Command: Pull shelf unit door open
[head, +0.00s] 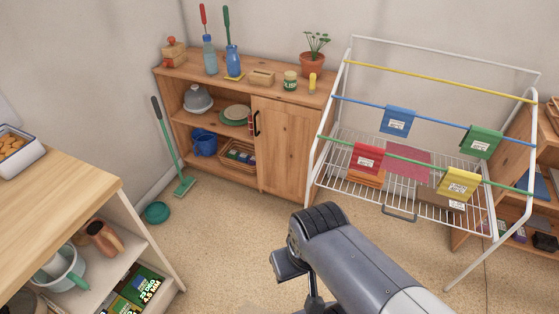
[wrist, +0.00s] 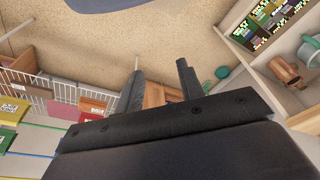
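The wooden shelf unit (head: 222,87) stands against the back wall in the head view. Its door (head: 283,155) covers the right part of the front and looks shut. A dark vertical handle (head: 256,124) is on the door's left edge, near the top. My gripper (wrist: 160,68) shows in the wrist view with its two dark fingers apart and nothing between them. A patch of wood shows behind the fingers; I cannot tell for certain what it belongs to. In the head view my arm is in the lower middle, well short of the door, and the fingers cannot be made out.
A white drying rack (head: 318,160) with hanging cloths stands right beside the door's right side. A table with a lower shelf (head: 60,205) is at the left. A green broom (head: 183,186) and a green bowl (head: 157,212) are on the floor. Carpet before the door is clear.

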